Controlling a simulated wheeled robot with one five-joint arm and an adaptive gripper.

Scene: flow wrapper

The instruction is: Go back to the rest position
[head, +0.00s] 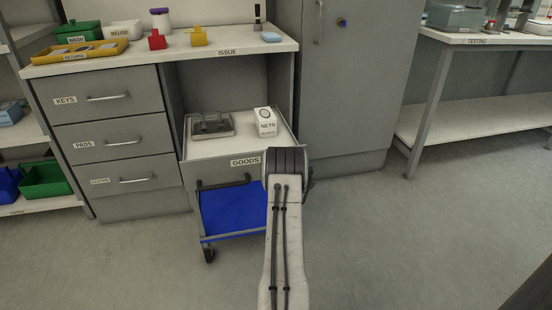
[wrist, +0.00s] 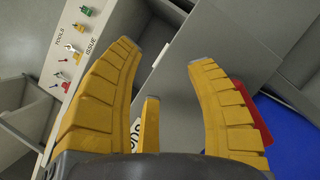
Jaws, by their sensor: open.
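My arm (head: 283,235) reaches forward from the bottom of the head view, its far end in front of the goods cart. My gripper is hidden behind that end in the head view. In the wrist view my gripper (wrist: 165,58) shows as yellow ribbed fingers spread wide, with nothing between their tips. A shorter yellow piece stands between them, partly over a label.
The goods cart (head: 200,155) holds a grey metal fixture (head: 211,125) and a white NETS box (head: 265,121). The issue counter (head: 160,56) and drawers stand behind. A grey cabinet (head: 345,90) is right of it. A red thing (wrist: 256,115) shows beside one finger. Floor at right is clear.

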